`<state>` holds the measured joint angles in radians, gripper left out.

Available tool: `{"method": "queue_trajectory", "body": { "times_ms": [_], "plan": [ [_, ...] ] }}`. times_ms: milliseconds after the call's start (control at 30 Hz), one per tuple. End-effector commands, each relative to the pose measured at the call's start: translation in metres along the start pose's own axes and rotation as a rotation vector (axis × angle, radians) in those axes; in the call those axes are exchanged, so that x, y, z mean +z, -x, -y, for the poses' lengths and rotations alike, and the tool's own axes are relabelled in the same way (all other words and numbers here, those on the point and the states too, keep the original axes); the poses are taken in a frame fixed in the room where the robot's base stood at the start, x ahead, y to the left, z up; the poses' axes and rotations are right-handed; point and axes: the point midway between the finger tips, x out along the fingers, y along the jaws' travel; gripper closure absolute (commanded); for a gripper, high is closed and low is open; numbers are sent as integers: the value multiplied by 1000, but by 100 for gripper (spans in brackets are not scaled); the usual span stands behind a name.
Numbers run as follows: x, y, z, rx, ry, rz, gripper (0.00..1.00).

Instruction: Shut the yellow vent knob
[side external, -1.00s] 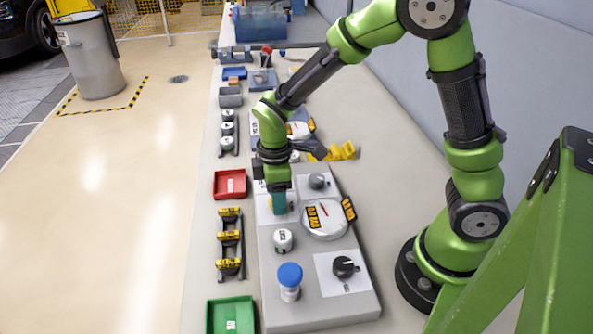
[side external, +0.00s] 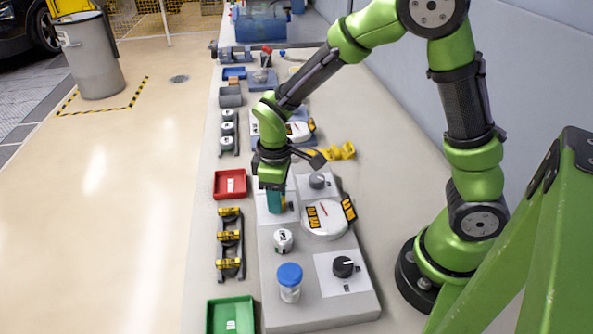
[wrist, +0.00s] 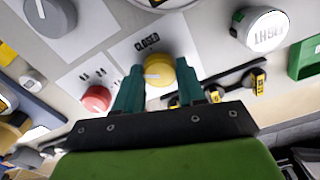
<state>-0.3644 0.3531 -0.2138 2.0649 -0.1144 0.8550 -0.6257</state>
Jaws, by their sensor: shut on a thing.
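The yellow vent knob (wrist: 158,70) sits on a white plate marked CLOSED (wrist: 147,41) in the wrist view. My gripper (wrist: 159,88) has its two teal fingers on either side of the knob and is shut on it. In the side external view my gripper (side external: 275,203) points down at the panel (side external: 263,245). I cannot tell exactly where the knob's pointer stands.
A red knob (wrist: 97,98) and a grey knob (wrist: 50,14) are near in the wrist view. A round gauge (side external: 325,219), a white cap (side external: 283,240), a blue-capped bottle (side external: 290,281) and a black knob (side external: 343,266) share the panel. Red (side external: 230,184) and green (side external: 230,315) trays lie left.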

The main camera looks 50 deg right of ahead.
Motion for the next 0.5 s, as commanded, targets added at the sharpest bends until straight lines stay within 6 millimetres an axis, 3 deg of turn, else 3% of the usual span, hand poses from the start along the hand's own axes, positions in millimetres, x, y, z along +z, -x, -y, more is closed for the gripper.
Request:
{"method": "queue_trajectory", "body": {
  "times_ms": [500],
  "plan": [
    [0, 1, 0, 0, -493, -2, 91]
  ]
}}
